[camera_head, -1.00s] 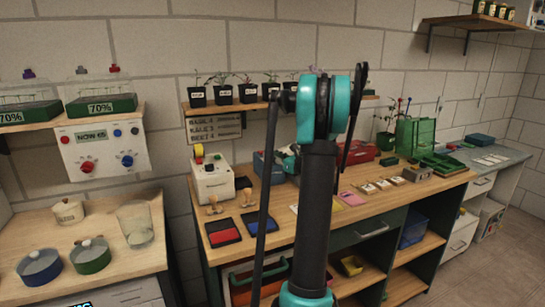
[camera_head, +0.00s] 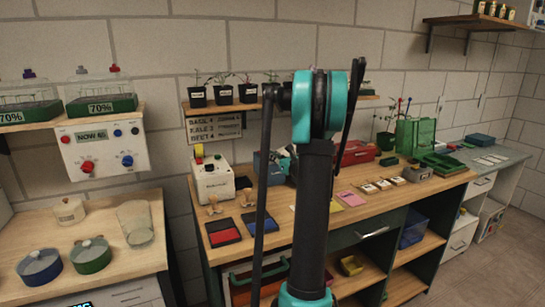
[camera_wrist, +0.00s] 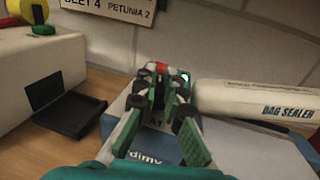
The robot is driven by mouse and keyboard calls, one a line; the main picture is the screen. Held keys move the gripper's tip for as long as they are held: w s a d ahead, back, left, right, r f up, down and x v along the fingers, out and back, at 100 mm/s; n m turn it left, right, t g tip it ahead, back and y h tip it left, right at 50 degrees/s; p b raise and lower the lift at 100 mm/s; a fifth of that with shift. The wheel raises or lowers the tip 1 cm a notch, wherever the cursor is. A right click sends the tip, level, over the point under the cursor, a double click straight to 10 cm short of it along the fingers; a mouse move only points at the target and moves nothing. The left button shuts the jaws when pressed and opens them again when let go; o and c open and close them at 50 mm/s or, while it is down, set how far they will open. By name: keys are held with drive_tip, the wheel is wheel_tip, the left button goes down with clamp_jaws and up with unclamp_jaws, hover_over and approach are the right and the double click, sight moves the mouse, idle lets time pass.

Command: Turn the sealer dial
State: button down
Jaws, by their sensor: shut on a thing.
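The bag sealer shows in the wrist view as a blue body (camera_wrist: 255,145) with a white, labelled bar (camera_wrist: 255,104) across it. In the head view its blue side (camera_head: 262,166) stands on the bench, partly behind my arm. My gripper (camera_wrist: 160,84) is over the sealer's left part, its fingers closed on a small part there, which I take to be the dial. The fingers hide most of that part, so its angle cannot be read. A bit of red and a small green light show just beyond the fingertips. In the head view my gripper (camera_head: 283,162) is small and partly covered.
A white machine (camera_head: 214,182) with a yellow and red roll stands left of the sealer; its dark tray (camera_wrist: 78,113) is close to my gripper. A red box (camera_head: 354,153) is on the right. Potted seedlings (camera_head: 222,94) stand on the shelf above.

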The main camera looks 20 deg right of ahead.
drive_tip(key=m+h, duration=0.2)
drive_tip(key=h, duration=0.1)
drive_tip(key=m+h, duration=0.1)
drive_tip(key=h, duration=0.2)
drive_tip(key=shift+a+m+t, duration=0.2)
drive_tip(key=shift+m+t, duration=0.1)
drive_tip(key=shift+m, duration=0.1)
drive_tip(key=shift+d+m+g+h, duration=0.1)
drive_tip(key=shift+m+g+h, duration=0.3)
drive_tip(key=shift+m+h, duration=1.1)
drive_tip(key=shift+h, duration=0.5)
drive_tip(key=c, duration=1.6)
unclamp_jaws()
drive_tip(key=v, duration=1.2)
